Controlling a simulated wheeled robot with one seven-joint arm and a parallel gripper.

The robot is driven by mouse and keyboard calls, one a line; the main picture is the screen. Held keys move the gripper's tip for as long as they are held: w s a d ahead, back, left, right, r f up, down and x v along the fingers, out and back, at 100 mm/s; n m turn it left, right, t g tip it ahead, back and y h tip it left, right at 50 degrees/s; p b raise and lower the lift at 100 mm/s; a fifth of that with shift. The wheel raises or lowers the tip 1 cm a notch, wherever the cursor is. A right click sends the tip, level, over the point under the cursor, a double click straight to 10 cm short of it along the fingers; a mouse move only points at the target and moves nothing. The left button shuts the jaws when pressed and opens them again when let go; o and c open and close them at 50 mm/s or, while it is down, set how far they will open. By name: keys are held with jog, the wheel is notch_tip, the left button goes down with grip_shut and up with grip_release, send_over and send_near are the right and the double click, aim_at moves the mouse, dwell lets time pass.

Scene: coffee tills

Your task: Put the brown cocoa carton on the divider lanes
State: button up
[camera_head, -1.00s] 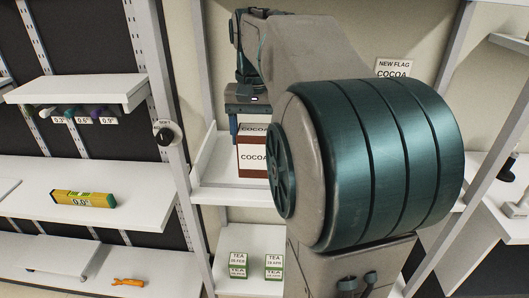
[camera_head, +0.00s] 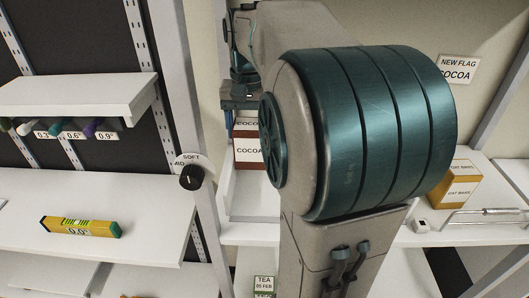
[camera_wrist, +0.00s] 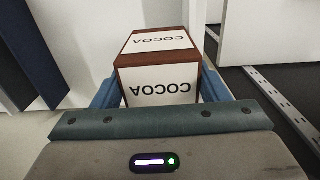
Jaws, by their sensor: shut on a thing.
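The brown cocoa carton (camera_head: 247,151) has white labels reading COCOA. In the head view it is partly hidden behind my arm, at the back of the white shelf bay. In the wrist view the carton (camera_wrist: 160,72) sits between the two blue fingers of my gripper (camera_wrist: 160,92). My gripper is shut on it; in the head view the gripper (camera_head: 240,118) is above the carton. Whether the carton's base touches the shelf is hidden. I cannot make out the divider lanes for certain; a low wire rack (camera_head: 487,217) stands on the right shelf.
An oat bars box (camera_head: 455,187) stands on the right shelf near a NEW FLAG COCOA sign (camera_head: 458,70). A yellow level (camera_head: 80,227) lies on the left shelf (camera_head: 110,200). A post with a black knob (camera_head: 191,177) is left of the carton. Tea boxes (camera_head: 264,284) sit below.

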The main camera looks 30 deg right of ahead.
aim_at(251, 147)
jog(key=shift+f, duration=2.7)
jog(key=shift+f+b, duration=0.1)
jog(key=shift+b, duration=0.2)
jog(key=shift+f, duration=0.15)
jog(key=o, duration=1.1)
jog(key=shift+r+p, duration=0.5)
jog(key=shift+r, duration=3.5)
